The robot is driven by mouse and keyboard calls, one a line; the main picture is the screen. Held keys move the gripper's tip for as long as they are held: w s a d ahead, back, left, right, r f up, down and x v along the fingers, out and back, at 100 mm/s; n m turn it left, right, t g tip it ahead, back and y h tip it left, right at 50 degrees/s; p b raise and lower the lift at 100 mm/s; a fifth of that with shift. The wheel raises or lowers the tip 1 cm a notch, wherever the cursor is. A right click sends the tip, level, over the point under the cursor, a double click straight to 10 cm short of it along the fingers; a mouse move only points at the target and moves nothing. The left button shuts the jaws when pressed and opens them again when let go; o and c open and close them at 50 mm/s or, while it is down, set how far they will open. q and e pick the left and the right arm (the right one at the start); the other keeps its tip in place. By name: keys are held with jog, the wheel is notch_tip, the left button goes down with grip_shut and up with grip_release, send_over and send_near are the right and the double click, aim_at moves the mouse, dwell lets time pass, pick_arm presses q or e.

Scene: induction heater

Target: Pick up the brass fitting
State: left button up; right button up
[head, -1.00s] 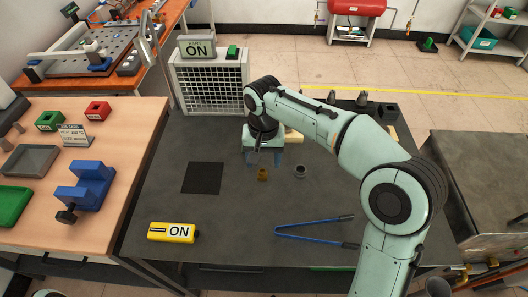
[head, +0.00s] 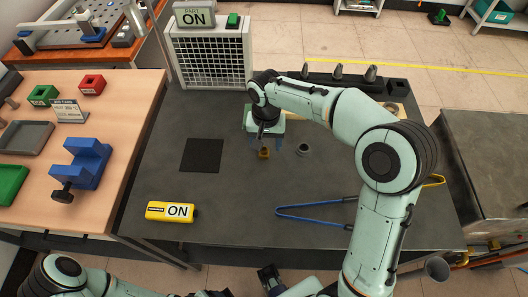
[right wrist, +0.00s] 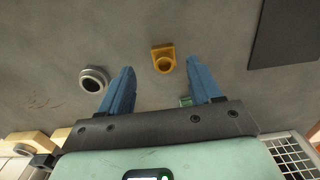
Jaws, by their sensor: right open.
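The small brass fitting (head: 264,154) stands on the dark worktable (head: 235,215), right of the black square pad. In the right wrist view the brass fitting (right wrist: 163,57) shows as a squarish gold piece with a round hole, between and slightly beyond the fingertips. My right gripper (head: 266,146) is open with its blue fingers pointing down over the fitting, one finger to each side; I see no contact. The right wrist view shows the open fingers (right wrist: 160,68) empty. Part of my left arm is along the bottom edge; its gripper's state is unclear.
A grey ring (head: 303,149) stands close to the right of the fitting. A grille unit (head: 210,60) and a rack with dark cones (head: 338,73) are behind. The black pad (head: 202,155) is bare.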

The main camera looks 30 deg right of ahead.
aim_at(264, 149)
jog(key=f, duration=0.4)
jog(key=shift+w+a+f, duration=0.1)
jog(key=shift+w+f, duration=0.05)
jog(key=shift+w, duration=0.15)
grip_shut()
pick_arm(q)
jog(key=shift+f, duration=0.15)
jog(key=r+p, duration=0.1)
jog(key=w+r+p, duration=0.1)
jog(key=r+p, duration=0.1)
jog(key=shift+w+r, duration=0.25)
jog(key=shift+r, duration=0.15)
pick_arm(e)
notch_tip(264, 149, up, 20)
